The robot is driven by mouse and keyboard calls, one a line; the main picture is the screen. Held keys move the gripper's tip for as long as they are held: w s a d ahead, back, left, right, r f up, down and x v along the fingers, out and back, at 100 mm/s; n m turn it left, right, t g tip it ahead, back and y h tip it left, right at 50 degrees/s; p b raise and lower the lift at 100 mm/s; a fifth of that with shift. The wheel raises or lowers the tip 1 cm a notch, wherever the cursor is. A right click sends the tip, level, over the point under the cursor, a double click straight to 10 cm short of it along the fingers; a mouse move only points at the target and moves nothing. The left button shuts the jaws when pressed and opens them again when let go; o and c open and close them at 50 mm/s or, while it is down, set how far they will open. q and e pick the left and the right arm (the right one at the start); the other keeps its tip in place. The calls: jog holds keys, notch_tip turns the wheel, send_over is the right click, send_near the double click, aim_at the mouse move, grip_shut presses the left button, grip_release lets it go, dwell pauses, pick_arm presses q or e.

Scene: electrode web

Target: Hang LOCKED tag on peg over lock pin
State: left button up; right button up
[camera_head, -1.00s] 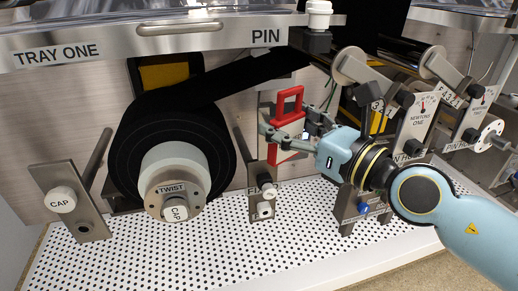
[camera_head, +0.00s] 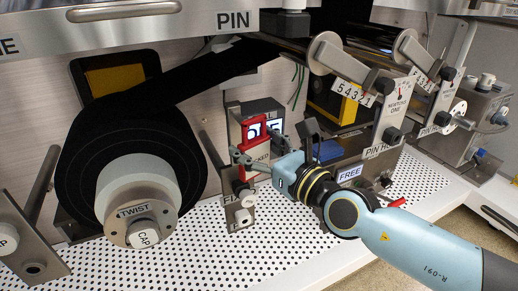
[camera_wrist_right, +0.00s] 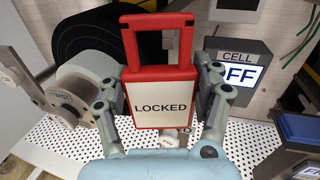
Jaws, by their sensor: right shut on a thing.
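The LOCKED tag (camera_wrist_right: 160,104) is a white plate in a red frame with an open red handle loop on top. My right gripper (camera_wrist_right: 162,88) is shut on its side edges, one finger on each side, and the lettering faces the wrist camera. In the head view, the tag (camera_head: 254,128) is upright in front of the upright metal bracket (camera_head: 233,137). White knobs (camera_head: 245,199) sit low on this bracket, under the tag. The peg cannot be made out behind the tag and fingers, so I cannot tell whether the tag touches it. My left gripper is not in view.
A large black roll (camera_head: 92,135) on a hub marked TWIST stands left of the bracket. A FREE label (camera_head: 349,173) is beside my right arm. The perforated white floor (camera_head: 190,250) is open in front.

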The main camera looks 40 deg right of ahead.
aim_at(232, 131)
jog(key=shift+w+d, duration=0.15)
jog(key=shift+w, duration=0.45)
jog(key=shift+w+d+f, duration=0.1)
jog(key=shift+w+d, duration=0.05)
jog(key=shift+w, duration=0.4)
jog(key=shift+w+d+f, duration=0.1)
jog(key=shift+w, duration=0.4)
jog(key=shift+w+d, duration=0.25)
jog(key=shift+w, duration=0.85)
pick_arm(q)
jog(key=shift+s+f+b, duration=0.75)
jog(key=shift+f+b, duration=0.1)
pick_arm(e)
jog(key=shift+w+d+f, duration=0.15)
jog(key=shift+w+f, duration=0.4)
jog(key=shift+f, duration=0.15)
jog(key=o, duration=1.3)
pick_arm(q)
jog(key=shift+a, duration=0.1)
pick_arm(e)
jog(key=shift+o, duration=0.2)
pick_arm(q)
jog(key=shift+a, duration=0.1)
pick_arm(e)
jog(key=shift+s, duration=0.1)
